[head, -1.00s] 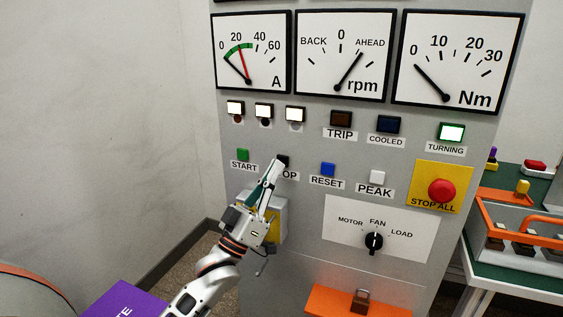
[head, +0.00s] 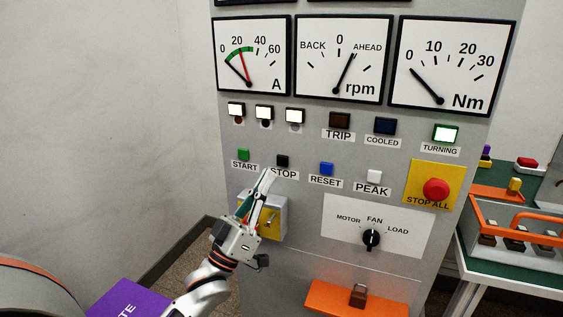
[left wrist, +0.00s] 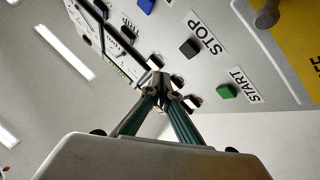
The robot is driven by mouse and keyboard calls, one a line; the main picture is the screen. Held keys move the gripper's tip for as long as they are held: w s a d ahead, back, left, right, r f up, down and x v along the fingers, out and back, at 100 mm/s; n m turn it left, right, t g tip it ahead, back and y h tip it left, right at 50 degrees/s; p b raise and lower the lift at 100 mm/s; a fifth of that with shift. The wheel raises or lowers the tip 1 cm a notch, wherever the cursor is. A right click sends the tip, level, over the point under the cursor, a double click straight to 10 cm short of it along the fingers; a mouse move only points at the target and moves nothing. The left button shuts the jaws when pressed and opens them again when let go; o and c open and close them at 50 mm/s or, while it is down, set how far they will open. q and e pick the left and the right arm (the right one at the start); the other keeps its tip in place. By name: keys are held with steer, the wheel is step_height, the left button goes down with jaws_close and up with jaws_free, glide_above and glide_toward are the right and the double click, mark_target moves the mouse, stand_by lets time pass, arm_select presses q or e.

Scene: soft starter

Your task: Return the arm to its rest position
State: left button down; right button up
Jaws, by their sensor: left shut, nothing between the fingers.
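My left gripper (head: 267,174) is shut and empty. In the head view its tips are just below and left of the black STOP button (head: 282,160), over the panel front. In the left wrist view the gripper fingers (left wrist: 160,88) meet at the tips, apart from the black STOP button (left wrist: 189,47) and the green START button (left wrist: 226,91). The grey control panel (head: 300,262) stands in front of me. The TURNING lamp (head: 446,133) is lit green and three white lamps are lit. My right gripper is not in view.
A yellow box with a key-like part (head: 271,222) sits behind my left gripper. An orange shelf (head: 330,297) sticks out low on the panel. A purple box (head: 128,300) is at lower left. A table with an orange-handled carrier (head: 520,225) stands at right.

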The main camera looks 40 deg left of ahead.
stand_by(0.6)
arm_select(q)
steer(key=s+d+f+m+g+p, duration=0.25)
steer(key=d+f+g, duration=0.2)
steer(key=f, duration=0.55)
steer(key=s+d+f+m+g+p, duration=0.1)
steer(key=s+d+f+g+p, duration=0.25)
steer(key=f, duration=0.65)
steer(key=s+d+f+m+g+p, duration=0.2)
steer(key=s+d+f+g, duration=0.2)
steer(key=s+f, duration=0.4)
steer(key=s+d+f+m+g+p, duration=0.1)
steer(key=s+d+f+g, duration=0.3)
steer(key=s+f, duration=0.5)
steer(key=shift+s+d+f+m+p, duration=0.2)
steer(key=shift+d+f+m+p, duration=0.15)
steer(key=shift+d+f+m, duration=0.1)
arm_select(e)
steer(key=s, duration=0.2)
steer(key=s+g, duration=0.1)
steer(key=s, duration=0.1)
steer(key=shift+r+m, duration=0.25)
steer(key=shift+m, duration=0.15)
